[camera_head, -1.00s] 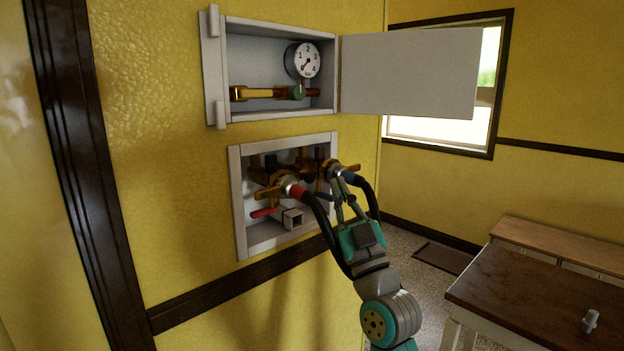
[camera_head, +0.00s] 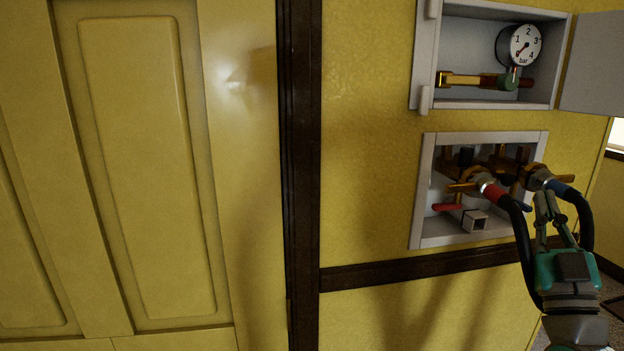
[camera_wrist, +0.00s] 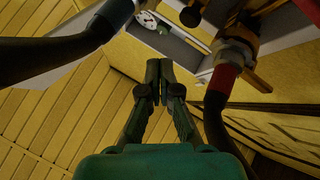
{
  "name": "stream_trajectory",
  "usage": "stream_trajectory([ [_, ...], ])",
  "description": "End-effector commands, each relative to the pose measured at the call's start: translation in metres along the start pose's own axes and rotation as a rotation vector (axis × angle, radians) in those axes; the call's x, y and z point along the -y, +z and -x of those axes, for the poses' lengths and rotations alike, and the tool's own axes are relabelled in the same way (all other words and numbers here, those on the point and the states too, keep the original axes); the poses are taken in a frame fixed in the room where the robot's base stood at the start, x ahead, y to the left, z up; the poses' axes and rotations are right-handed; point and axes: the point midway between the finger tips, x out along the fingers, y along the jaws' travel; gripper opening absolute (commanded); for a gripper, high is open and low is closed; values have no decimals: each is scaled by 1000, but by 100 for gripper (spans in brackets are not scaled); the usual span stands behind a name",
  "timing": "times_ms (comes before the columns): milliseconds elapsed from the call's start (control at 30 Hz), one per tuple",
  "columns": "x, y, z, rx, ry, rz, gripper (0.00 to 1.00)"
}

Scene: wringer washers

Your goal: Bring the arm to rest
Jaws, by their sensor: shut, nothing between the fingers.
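My gripper (camera_head: 546,200) is shut and empty. In the head view it points up in front of the lower wall box (camera_head: 420,200), close to the blue-collared hose (camera_head: 585,218). In the wrist view my gripper (camera_wrist: 159,72) has its fingertips together between the blue-collared hose on the left and the red-collared hose (camera_wrist: 222,85) on the right. I cannot tell whether it touches either hose. My arm's lower links run out of the head view at the bottom right.
The lower box holds brass taps (camera_head: 470,184), a red lever (camera_head: 447,207) and a square grey spout (camera_head: 474,220). Above it, an open box holds a pressure gauge (camera_head: 525,44), its door (camera_head: 595,65) swung right. A yellow panelled door (camera_head: 150,165) fills the left.

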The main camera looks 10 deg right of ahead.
Motion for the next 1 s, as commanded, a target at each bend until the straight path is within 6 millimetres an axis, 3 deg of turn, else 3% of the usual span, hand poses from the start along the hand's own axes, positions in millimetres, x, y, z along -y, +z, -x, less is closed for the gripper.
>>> stream_trajectory([
  [167,26,30,38,72,-16,-49,0],
  [500,88,85,152,255,-63,-160,0],
  [700,117,101,224,361,-99,-211,0],
  [1000,147,103,332,514,-165,-272,0],
])
